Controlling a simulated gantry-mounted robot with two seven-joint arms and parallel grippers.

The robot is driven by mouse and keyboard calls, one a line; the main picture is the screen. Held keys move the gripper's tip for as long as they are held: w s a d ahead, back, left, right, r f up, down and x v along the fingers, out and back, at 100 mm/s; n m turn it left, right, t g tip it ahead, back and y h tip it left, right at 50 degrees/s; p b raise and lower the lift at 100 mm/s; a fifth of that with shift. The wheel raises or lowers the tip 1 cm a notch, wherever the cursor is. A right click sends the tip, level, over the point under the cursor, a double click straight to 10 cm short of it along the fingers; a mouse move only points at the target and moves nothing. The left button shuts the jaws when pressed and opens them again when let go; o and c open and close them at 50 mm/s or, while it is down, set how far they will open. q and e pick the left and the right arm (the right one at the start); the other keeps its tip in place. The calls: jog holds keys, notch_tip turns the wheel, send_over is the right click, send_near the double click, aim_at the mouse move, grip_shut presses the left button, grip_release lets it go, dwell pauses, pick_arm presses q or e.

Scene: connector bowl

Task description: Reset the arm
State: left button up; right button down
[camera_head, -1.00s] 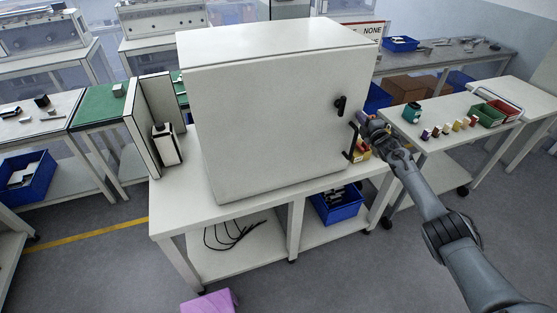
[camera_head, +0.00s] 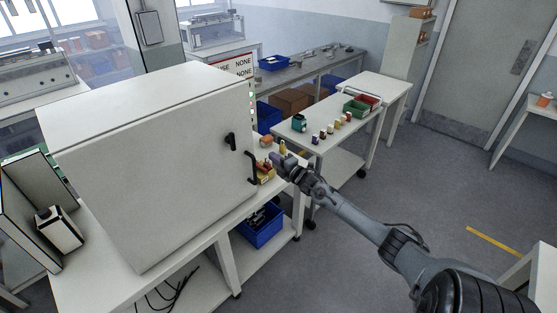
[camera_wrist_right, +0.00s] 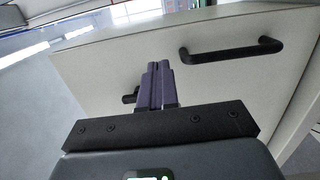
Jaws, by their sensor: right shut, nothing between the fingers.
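My right arm comes in from the lower right in the head view. Its gripper (camera_head: 277,157) is beside the handle side of the large white cabinet (camera_head: 150,165), near the black door handle (camera_head: 252,168). In the right wrist view the purple fingers (camera_wrist_right: 156,78) are together with nothing between them. They point towards the white cabinet door (camera_wrist_right: 220,35). The black handle (camera_wrist_right: 232,50) is to the right of the fingertips there, apart from them. A black knob (camera_wrist_right: 130,95) shows just left of the fingers. My left gripper is not in view.
A side table holds a row of small coloured connectors (camera_head: 331,130), a teal item (camera_head: 299,123) and green (camera_head: 356,107) and red (camera_head: 369,100) bins. A yellow bin (camera_head: 265,172) is close to the gripper. A blue crate (camera_head: 261,226) is on the lower shelf. Open floor lies at the right.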

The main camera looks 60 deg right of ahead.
jog(key=s+a+f+g, duration=0.1)
jog(key=s+a+f, duration=0.4)
jog(key=f, duration=0.4)
jog(key=s+a+f+m+g+y, duration=0.15)
jog(key=a+f, duration=0.25)
jog(key=a, duration=0.5)
jog(key=s+a+f+g+y, duration=0.1)
jog(key=s+a+f+y, duration=0.15)
jog(key=a, duration=0.75)
jog(key=s+a+f+m+g+y, duration=0.1)
jog(key=s+a+f, duration=0.25)
jog(key=a, duration=0.55)
jog(key=s+a+r+m+g+y, duration=0.1)
jog(key=s+a+m, duration=0.1)
jog(key=a, duration=0.4)
jog(key=s+a+r+m+g, duration=0.1)
jog(key=s+a, duration=0.1)
jog(key=a, duration=0.4)
jog(key=s+a+r+m+g, duration=0.6)
jog(key=s+a+r+g, duration=0.15)
jog(key=s, duration=0.35)
notch_tip(320, 180, up, 16)
jog(key=p, duration=1.6)
jog(key=shift+d+r+t+y+p, duration=0.25)
jog(key=shift+d+t+y+p, duration=0.05)
jog(key=shift+d+y+p, duration=0.1)
